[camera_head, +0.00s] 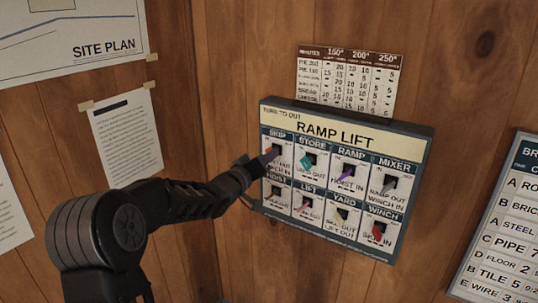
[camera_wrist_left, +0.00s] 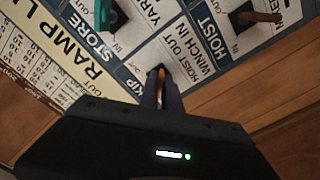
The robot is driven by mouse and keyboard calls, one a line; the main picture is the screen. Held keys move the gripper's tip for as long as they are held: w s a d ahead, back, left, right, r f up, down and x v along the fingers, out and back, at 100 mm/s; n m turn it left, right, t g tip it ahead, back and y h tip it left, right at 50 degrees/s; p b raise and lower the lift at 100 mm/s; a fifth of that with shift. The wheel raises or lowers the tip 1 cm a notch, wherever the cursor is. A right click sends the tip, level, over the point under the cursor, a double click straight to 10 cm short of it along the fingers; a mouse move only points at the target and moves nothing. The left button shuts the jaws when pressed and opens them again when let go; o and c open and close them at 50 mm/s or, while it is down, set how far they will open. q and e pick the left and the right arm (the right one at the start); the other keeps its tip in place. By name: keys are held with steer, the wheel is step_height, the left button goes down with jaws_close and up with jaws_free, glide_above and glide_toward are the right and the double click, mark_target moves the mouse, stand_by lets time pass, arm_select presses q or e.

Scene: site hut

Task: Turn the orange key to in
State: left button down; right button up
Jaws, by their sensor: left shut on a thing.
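The orange key (camera_head: 268,148) sits in the SKIP switch at the top left of the RAMP LIFT panel (camera_head: 347,131). My left gripper (camera_head: 266,157) reaches in from the left and is shut on this key. In the left wrist view a small bit of the orange key (camera_wrist_left: 161,74) shows between the dark fingertips (camera_wrist_left: 161,84). The fingers hide most of the key and part of the SKIP label, so I cannot tell its exact angle. My right gripper is not in view.
A teal key (camera_head: 306,163) sits in STORE beside it, and a brown key (camera_wrist_left: 258,17) in HOIST below it. A purple key (camera_head: 348,171) is in RAMP and a red key (camera_head: 378,233) in WINCH. A chart (camera_head: 347,80) is above the panel; a list board (camera_head: 510,220) hangs right.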

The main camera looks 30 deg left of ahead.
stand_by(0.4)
arm_select(q)
steer(key=c, duration=1.6)
jaws_free()
steer(key=shift+o, duration=0.2)
steer(key=shift+s, duration=0.1)
steer(key=s+b, duration=0.2)
steer(key=s, duration=0.5)
steer(key=shift+s+a, duration=0.25)
steer(key=shift+s, duration=0.05)
